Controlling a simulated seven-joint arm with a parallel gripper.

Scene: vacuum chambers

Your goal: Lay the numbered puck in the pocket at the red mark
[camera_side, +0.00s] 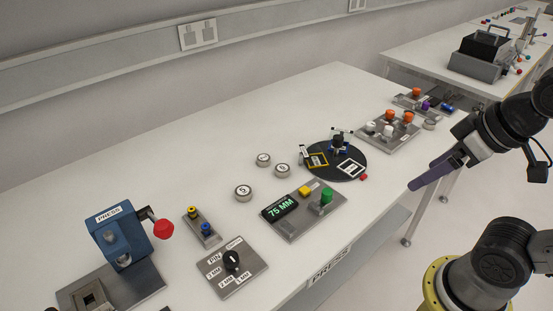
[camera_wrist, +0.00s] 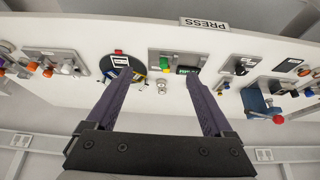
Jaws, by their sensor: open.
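Three round pucks with white tops stand on the bench: one reads 5 (camera_side: 243,193), one seems to read 6 (camera_side: 282,170), and the number on the third (camera_side: 263,160) is too small to read. Right of them lies a black round plate (camera_side: 336,174) with a yellow-outlined square and a white square; it also shows in the wrist view (camera_wrist: 113,68). A small red mark (camera_side: 363,177) sits at its front right edge, and shows in the wrist view (camera_wrist: 118,52). My gripper (camera_side: 411,187) is open and empty, above and right of the plate, beyond the bench's front edge.
A panel reading 75 MM (camera_side: 300,215) with yellow and green buttons stands in front of the pucks. A dial plate (camera_side: 230,270) and a blue press (camera_side: 122,240) are at left. Trays with coloured knobs (camera_side: 390,133) stand right. The back of the bench is clear.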

